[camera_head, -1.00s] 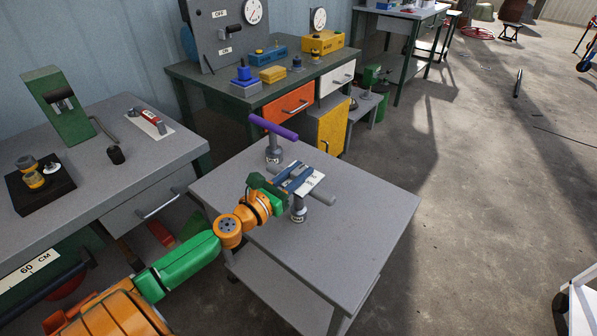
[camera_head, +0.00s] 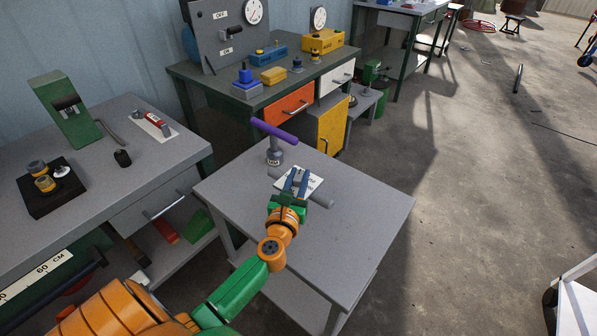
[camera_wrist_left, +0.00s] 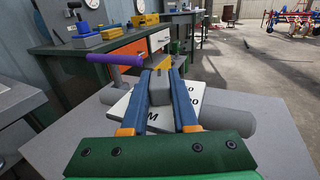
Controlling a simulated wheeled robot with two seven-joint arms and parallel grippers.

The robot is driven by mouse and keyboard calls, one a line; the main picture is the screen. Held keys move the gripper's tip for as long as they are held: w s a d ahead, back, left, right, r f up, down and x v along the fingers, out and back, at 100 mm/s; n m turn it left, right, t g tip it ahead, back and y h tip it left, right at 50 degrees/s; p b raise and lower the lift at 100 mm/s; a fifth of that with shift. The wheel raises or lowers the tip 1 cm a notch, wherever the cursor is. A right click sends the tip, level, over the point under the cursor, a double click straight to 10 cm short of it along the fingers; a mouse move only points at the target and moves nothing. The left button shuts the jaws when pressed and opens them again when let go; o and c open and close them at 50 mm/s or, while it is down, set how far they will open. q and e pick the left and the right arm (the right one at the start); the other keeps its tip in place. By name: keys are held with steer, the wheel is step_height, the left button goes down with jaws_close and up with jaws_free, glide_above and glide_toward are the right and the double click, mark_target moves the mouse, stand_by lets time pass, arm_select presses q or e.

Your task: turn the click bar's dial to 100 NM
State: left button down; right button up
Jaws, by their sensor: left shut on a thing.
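The click bar is a grey bar (camera_head: 318,198) lying level above the small grey table, with a white dial plate (camera_head: 313,183) on top. In the left wrist view the plate (camera_wrist_left: 199,101) shows black print, mostly covered, so the setting cannot be read. My left gripper (camera_head: 296,174) is over the plate. In the left wrist view its blue fingers (camera_wrist_left: 163,84) are shut on the dial's grey knob (camera_wrist_left: 160,88), which stands up from the plate. The bar's post is hidden behind my gripper. My right gripper is not in view.
A purple-handled T-bar (camera_head: 274,131) stands on a grey post just behind the click bar. The small table's right and front top (camera_head: 340,235) is bare. A grey bench (camera_head: 160,185) stands at left, and a bench with orange, white and yellow fronts (camera_head: 290,104) behind.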

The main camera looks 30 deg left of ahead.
arm_select(q)
steer(key=n+g+y+b, duration=0.1)
steer(key=n+y, duration=0.1)
steer(key=y, duration=0.1)
steer(key=shift+f+g, duration=0.15)
steer(key=shift+g, duration=0.15)
steer(key=shift+n+g+y+b, duration=0.7)
steer(key=shift+n+y, duration=0.2)
steer(key=shift+y, duration=0.2)
steer(key=c, duration=0.7)
jaws_free()
